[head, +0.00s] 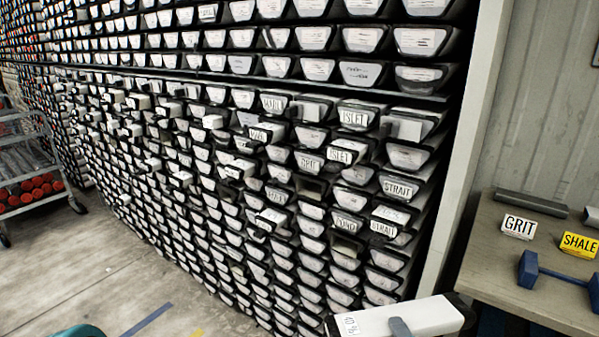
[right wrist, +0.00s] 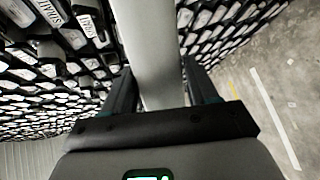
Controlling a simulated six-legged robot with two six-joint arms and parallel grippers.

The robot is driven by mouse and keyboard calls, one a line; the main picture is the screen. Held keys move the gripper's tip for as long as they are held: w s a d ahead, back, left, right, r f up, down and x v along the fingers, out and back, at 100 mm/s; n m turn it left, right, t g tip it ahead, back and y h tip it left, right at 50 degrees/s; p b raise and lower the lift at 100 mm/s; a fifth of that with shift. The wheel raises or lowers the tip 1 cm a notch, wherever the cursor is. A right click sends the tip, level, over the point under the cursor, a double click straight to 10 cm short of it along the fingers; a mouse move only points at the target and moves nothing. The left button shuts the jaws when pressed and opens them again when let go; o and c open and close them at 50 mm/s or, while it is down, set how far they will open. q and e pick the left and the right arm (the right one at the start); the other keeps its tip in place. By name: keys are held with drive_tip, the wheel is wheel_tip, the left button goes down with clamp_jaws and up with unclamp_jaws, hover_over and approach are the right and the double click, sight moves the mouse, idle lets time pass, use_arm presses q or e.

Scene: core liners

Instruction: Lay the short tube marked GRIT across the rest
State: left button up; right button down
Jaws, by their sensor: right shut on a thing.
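My right gripper (right wrist: 158,82) is shut on a pale, long, flat-sided tube (right wrist: 150,40), which runs out of the top of the right wrist view. In the head view a white tube with dark ends (head: 385,318) at the bottom edge seems to be the same one. It bears a small turned label that I cannot read surely. A blue rest (head: 557,277) with two raised ends stands empty on the bench (head: 495,262) at right. A white GRIT card (head: 519,227) stands behind it, left of a yellow SHALE card (head: 579,245). My left gripper is not in view.
A tall rack (head: 440,165) of labelled liners fills the middle, several sticking out. A grey bar (head: 530,204) lies at the back of the bench. A trolley (head: 30,160) with red-ended tubes stands far left. The floor (head: 85,275) between is clear.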

idle(0.7)
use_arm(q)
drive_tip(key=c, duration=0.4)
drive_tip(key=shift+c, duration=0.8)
